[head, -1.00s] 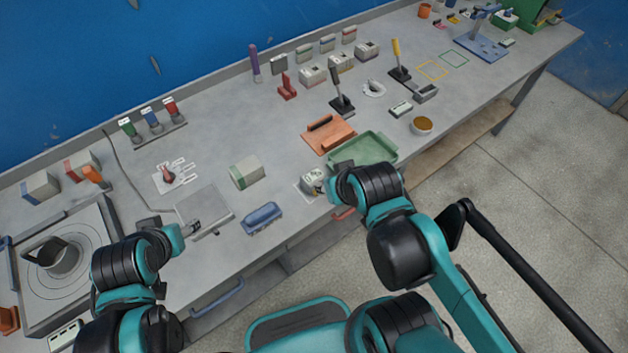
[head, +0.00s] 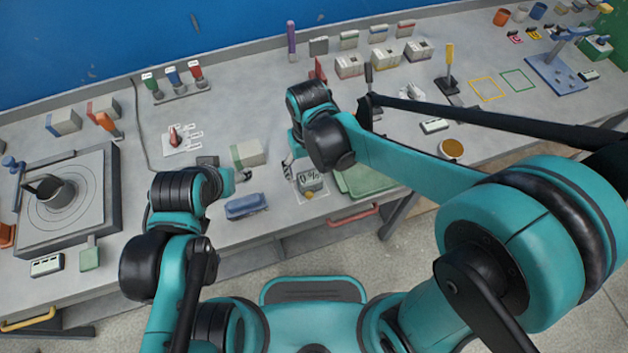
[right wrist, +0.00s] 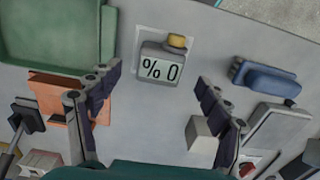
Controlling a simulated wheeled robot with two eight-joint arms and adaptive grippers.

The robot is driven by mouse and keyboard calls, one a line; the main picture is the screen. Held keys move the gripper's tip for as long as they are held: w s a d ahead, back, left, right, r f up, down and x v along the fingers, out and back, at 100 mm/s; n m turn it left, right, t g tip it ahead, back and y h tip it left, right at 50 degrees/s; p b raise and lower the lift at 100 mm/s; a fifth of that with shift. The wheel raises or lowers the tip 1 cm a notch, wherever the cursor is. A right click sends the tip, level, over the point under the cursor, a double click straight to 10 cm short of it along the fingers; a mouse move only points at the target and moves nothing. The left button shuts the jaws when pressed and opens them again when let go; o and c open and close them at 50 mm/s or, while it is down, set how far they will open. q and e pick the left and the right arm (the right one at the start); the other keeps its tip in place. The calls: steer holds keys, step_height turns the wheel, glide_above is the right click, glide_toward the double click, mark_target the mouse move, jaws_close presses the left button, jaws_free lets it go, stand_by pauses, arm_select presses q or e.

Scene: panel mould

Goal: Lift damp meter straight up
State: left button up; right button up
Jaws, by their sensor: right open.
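The damp meter (head: 310,181) is a small grey-green block with a "% 0" display and a yellow knob. It rests on a white patch near the table's front edge.
A green tray (head: 365,182) stands just right of the meter. A blue case (head: 246,206) lies to its left, near the front edge. A pale block with a green end (head: 249,153) stands behind. An orange board (right wrist: 60,92) also lies close by in the wrist view.

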mark_target(309, 177)
step_height(309, 177, down, 6)
steer(key=b, duration=0.2)
steer(key=shift+b, duration=0.35)
steer(key=shift+r, duration=0.15)
steer(key=c, duration=1.6)
